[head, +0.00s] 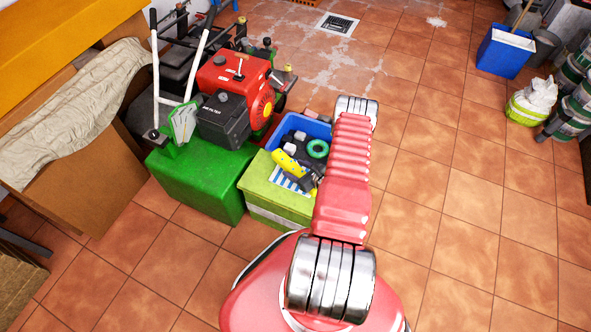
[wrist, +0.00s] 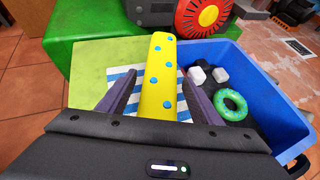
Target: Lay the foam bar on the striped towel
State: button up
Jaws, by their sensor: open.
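The foam bar (wrist: 159,62) is yellow with blue dots. It lies across the blue-and-white striped towel (wrist: 119,74), its far end reaching past the towel's edge in the wrist view. In the head view the bar (head: 284,162) is partly hidden by my gripper (head: 303,178), and the towel (head: 287,182) shows below it. My gripper (wrist: 159,82) is open, with one finger on each side of the bar. The bar's near end is hidden behind the gripper body. I cannot tell whether the bar's whole length rests on the towel.
The towel is on a lime-green box (head: 258,185). A blue bin (head: 313,127) beside it holds a green ring (wrist: 231,104) and pale blocks (wrist: 197,76). A green block (head: 205,178) and red machine (head: 232,85) stand left.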

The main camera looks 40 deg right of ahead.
jog(key=v, duration=1.2)
jog(key=shift+r, duration=0.1)
dwell(0.7)
